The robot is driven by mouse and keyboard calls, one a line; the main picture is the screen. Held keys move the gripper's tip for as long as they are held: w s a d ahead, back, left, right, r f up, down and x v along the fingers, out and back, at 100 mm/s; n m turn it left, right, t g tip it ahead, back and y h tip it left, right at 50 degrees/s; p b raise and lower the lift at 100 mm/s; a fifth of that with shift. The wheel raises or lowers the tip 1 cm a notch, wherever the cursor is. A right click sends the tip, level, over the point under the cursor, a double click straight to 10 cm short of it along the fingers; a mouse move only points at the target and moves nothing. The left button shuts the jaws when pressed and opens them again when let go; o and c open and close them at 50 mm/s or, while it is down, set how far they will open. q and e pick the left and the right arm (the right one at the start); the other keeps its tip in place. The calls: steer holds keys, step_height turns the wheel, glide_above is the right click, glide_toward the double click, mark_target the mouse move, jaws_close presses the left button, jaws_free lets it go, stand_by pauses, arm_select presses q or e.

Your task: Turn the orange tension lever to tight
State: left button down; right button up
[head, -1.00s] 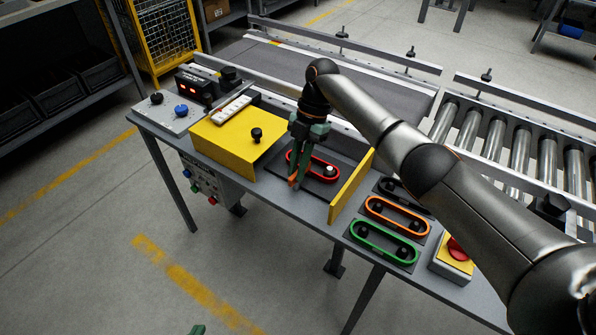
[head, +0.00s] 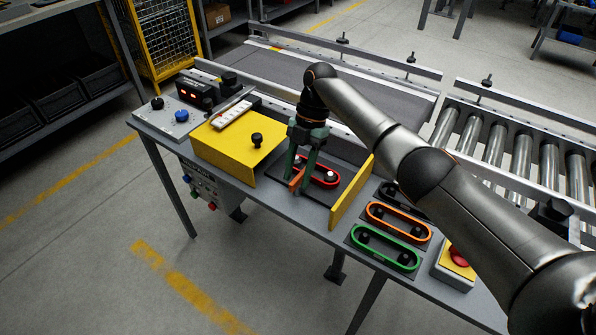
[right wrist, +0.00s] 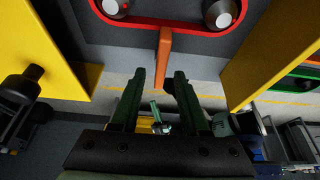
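The orange tension lever (head: 297,179) sticks out from the near side of a dark plate that carries a red belt loop (head: 325,180) around two rollers. In the right wrist view the lever (right wrist: 164,62) hangs down from beside the red loop. My right gripper (head: 302,173) is over the plate, pointing down at the lever. In the right wrist view its green fingers (right wrist: 161,76) stand apart, one on each side of the lever, with gaps visible. Any tight marking is not readable. My left gripper is not in the head view.
A yellow cover (head: 232,150) with a black knob stands left of the plate and a yellow upright panel (head: 351,193) right of it. Further right lie an orange loop (head: 398,221), a green loop (head: 385,248) and a red stop button (head: 459,257). A conveyor runs behind.

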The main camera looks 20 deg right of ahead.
steer(key=shift+r, duration=0.1)
steer(key=v, duration=1.2)
steer(key=shift+p, duration=0.35)
steer(key=shift+d+r, duration=0.1)
steer(key=shift+r, duration=0.05)
